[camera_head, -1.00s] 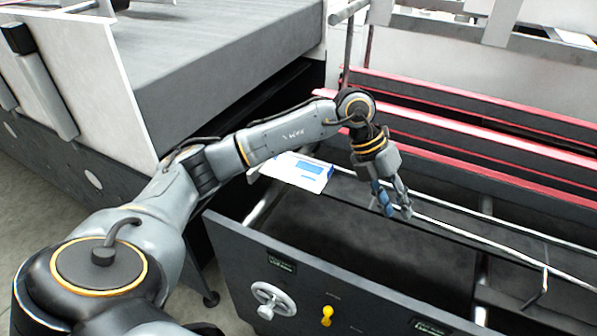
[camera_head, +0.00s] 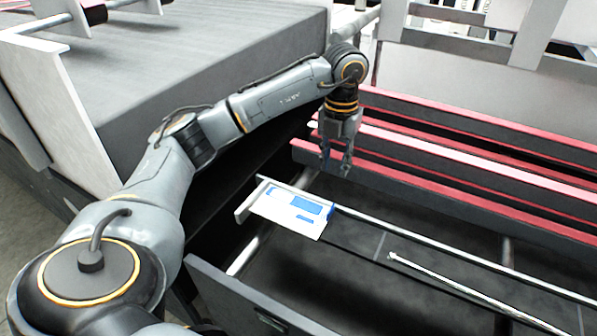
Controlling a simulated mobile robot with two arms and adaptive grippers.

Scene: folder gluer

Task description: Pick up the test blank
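The test blank (camera_head: 292,212) is a flat white sheet with blue printed patches. It lies near the left end of the folder gluer's open bed, beside a metal rail. My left gripper (camera_head: 337,172) points down above and behind the blank, in front of the red-edged bars, and is apart from it. Its two fingers look spread with a gap between them, and nothing shows between them. The blank is not covered by the arm. My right gripper is not in view.
Several red-topped bars (camera_head: 450,183) run across behind the blank. Metal rods (camera_head: 450,247) cross the dark bed to its right. A grey side panel (camera_head: 225,300) stands in front. A wide grey conveyor surface (camera_head: 190,70) rises at the upper left.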

